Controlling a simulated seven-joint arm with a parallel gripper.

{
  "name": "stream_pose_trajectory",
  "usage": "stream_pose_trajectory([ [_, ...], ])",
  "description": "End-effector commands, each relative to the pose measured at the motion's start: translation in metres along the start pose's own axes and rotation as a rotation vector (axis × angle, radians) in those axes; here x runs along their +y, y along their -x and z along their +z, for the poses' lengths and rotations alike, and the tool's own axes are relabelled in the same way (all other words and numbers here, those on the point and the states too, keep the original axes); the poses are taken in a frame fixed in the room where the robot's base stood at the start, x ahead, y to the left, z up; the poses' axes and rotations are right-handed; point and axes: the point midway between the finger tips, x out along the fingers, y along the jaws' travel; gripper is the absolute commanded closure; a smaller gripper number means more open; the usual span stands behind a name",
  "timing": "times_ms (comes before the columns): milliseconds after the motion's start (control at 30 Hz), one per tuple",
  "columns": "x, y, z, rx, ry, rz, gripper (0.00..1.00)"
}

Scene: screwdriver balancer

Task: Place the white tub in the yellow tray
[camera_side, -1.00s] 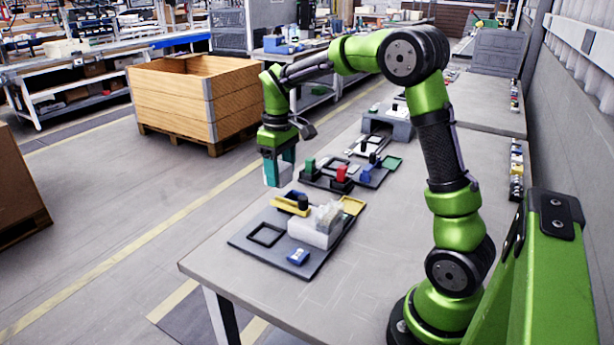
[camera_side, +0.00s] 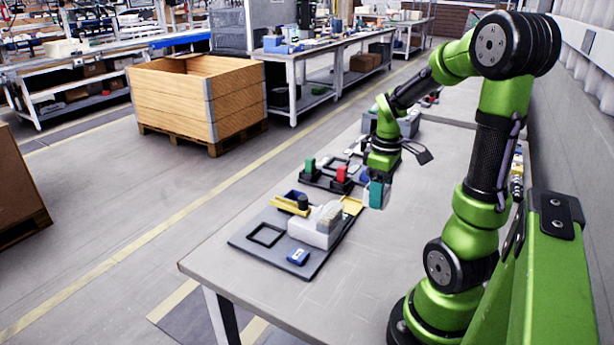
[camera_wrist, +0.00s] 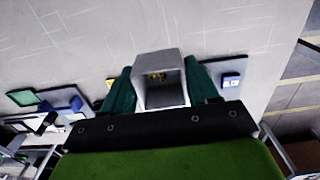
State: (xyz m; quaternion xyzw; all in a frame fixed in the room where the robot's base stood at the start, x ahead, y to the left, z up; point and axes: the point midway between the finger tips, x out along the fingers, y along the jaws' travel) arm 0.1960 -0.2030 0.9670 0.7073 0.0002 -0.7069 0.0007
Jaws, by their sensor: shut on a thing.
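My gripper (camera_side: 377,192) is shut on the white tub. In the side view it hangs above the table, to the right of the dark mat, and its teal fingers hide most of the tub. In the wrist view the tub (camera_wrist: 148,62) sits between the teal fingers, with its hollow side facing the camera and small yellow marks inside. The yellow tray (camera_side: 352,205) lies at the right far corner of the mat, left of my gripper and partly hidden by it. The tub is apart from the tray.
The dark mat (camera_side: 248,250) also holds a white box (camera_side: 312,233) with pale contents, a blue block (camera_side: 298,256), and a yellow holder (camera_side: 290,206) with a dark piece. A second dark board with green and red blocks (camera_side: 340,174) lies behind.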

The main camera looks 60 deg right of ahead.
Motion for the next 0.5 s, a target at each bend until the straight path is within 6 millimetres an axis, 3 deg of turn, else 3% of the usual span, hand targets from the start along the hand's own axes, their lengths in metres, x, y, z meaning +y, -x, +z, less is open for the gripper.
stream_pose_trajectory([
  [300,-0.001,-0.061,0.000,-0.005,-0.002,-0.005,0.70],
  [500,0.011,-0.073,-0.011,-0.002,-0.003,-0.001,0.70],
])
